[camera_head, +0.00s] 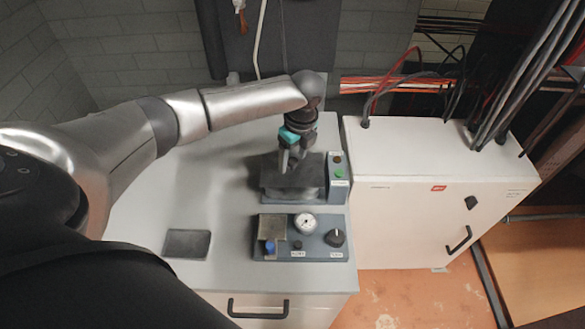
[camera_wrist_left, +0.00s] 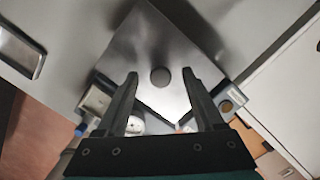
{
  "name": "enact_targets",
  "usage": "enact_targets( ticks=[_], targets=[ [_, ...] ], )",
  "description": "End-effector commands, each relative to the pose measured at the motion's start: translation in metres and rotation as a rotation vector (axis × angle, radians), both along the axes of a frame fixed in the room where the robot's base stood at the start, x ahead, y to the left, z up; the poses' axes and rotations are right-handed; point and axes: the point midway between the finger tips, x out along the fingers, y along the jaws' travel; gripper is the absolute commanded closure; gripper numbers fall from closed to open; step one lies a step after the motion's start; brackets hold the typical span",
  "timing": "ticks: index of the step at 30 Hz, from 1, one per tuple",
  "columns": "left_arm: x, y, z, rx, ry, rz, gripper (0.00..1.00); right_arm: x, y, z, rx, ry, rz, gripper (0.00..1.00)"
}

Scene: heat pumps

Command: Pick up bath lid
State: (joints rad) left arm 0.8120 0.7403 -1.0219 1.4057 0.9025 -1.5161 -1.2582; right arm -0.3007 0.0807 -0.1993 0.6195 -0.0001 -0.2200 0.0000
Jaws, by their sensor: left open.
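The bath lid is a square grey metal plate with a round dark knob in its middle; it shows in the left wrist view (camera_wrist_left: 150,40), lying over the bath. In the head view the bath unit (camera_head: 308,182) stands on the grey worktop, and its lid is partly hidden behind my gripper. My left gripper (camera_head: 287,167) points down over the lid, open and empty. In the left wrist view its two fingertips (camera_wrist_left: 160,74) appear either side of the knob (camera_wrist_left: 160,76); I cannot tell the height gap between them. My right gripper is not in view.
A control panel (camera_head: 275,253) with a round gauge (camera_head: 305,223) and knobs sits in front of the bath. A dark recess (camera_head: 187,243) is at the left of the worktop. A white cabinet (camera_head: 420,205) with cables stands to the right. The worktop (camera_head: 215,180) left of the bath is clear.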

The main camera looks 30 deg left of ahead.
Motion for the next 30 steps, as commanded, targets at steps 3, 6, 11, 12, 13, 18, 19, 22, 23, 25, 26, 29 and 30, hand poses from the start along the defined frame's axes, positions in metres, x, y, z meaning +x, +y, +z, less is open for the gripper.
enact_targets(
  ticks=[3, 6, 11, 12, 13, 18, 19, 22, 23, 25, 26, 29, 30],
  targets=[
    [0.0001, 0.0, 0.0004, 0.0, 0.0, 0.0, 0.35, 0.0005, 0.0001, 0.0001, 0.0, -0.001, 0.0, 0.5],
    [0.0001, 0.0001, 0.0006, 0.0, 0.0, 0.001, 0.46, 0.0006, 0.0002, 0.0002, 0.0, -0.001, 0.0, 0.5],
    [0.0002, 0.0001, 0.0008, 0.0, -0.001, 0.001, 0.64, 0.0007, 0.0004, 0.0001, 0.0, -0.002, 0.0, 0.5],
    [0.0002, 0.0001, 0.0008, 0.0, 0.0, 0.001, 0.69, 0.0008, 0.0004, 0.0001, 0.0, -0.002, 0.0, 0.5],
    [0.0003, 0.0002, 0.0009, 0.0, 0.0, 0.001, 0.72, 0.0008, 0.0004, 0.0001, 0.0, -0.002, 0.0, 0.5],
    [0.0003, 0.0003, 0.0009, 0.0, 0.0, 0.001, 0.91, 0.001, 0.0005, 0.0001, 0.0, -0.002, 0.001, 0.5],
    [0.0003, 0.0003, 0.001, 0.0, 0.0, 0.001, 0.95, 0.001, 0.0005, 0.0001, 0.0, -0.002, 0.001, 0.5],
    [0.0003, 0.0003, 0.001, 0.001, 0.0, 0.001, 1.0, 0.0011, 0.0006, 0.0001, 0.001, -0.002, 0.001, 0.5],
    [0.0002, 0.0003, 0.001, 0.001, -0.001, 0.002, 1.0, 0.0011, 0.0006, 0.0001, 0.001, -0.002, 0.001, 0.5],
    [0.0003, 0.0004, 0.001, 0.001, -0.001, 0.002, 1.0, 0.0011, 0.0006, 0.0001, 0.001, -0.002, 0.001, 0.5],
    [0.0003, 0.0004, 0.001, 0.001, -0.001, 0.002, 1.0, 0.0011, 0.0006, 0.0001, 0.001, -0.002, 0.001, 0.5],
    [0.0003, 0.0004, 0.001, 0.001, -0.001, 0.002, 1.0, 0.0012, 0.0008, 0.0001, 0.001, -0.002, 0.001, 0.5],
    [0.0006, 0.0005, 0.0014, 0.0, -0.002, 0.002, 1.0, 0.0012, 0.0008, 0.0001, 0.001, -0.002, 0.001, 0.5]
  ],
)
